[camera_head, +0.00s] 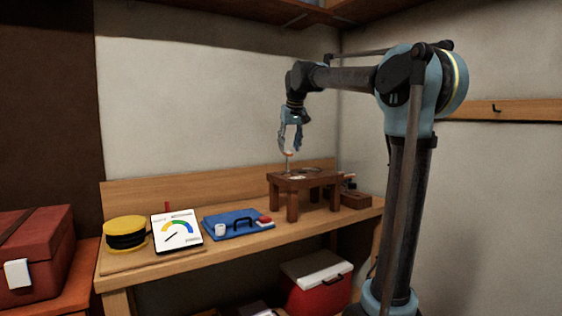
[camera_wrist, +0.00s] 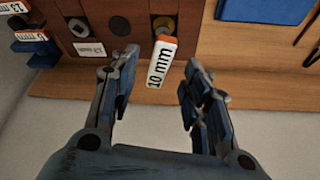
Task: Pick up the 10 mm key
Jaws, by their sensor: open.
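The 10 mm key (camera_wrist: 160,62) carries a white tag with an orange end, marked "10 mm", in the wrist view. It stands at a brown wooden rack (camera_wrist: 150,12) with round holes. In the head view the rack is a small table-like stand (camera_head: 300,181) on the bench, with a thin upright piece under my gripper (camera_head: 290,146). My gripper is open, pointing down above the stand. In the wrist view its two fingers (camera_wrist: 162,66) are on either side of the tag, with visible gaps on both sides. The key's lower part is hard to see.
Other tagged keys (camera_wrist: 30,35) stand at the rack's left in the wrist view. A small wooden box (camera_head: 356,200) stands right of the rack. A wall is close behind.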

